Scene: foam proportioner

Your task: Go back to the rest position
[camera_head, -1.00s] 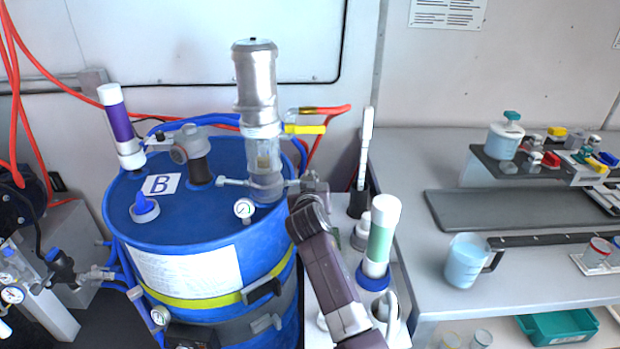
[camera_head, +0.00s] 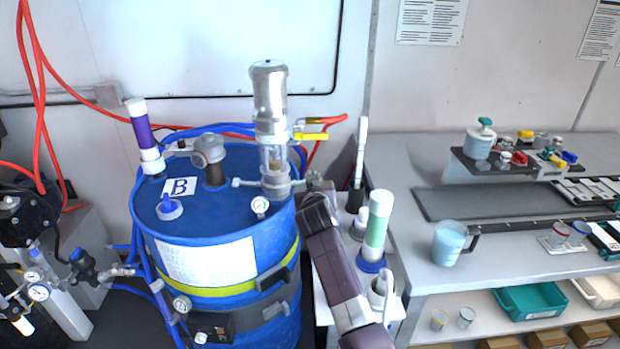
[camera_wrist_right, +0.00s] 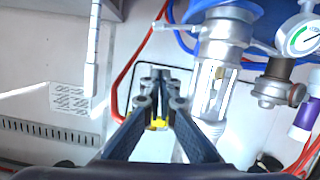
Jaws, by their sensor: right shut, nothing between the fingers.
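My right arm rises from the bottom of the head view. Its gripper (camera_head: 316,182) is beside the metal pump (camera_head: 270,95) on the blue drum (camera_head: 225,215) marked B, partly hidden behind my wrist. In the right wrist view the two dark fingers (camera_wrist_right: 160,78) meet at their tips, with nothing between them. The clear section of the pump (camera_wrist_right: 212,85) is just right of the fingers there; I cannot tell whether they touch it. My left gripper is not in view.
A yellow-handled valve (camera_head: 310,136) and red hose are behind the gripper. A green-and-white tube (camera_head: 377,225) stands right of my arm. A jug (camera_head: 449,243) and small parts are on the grey bench (camera_head: 405,215).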

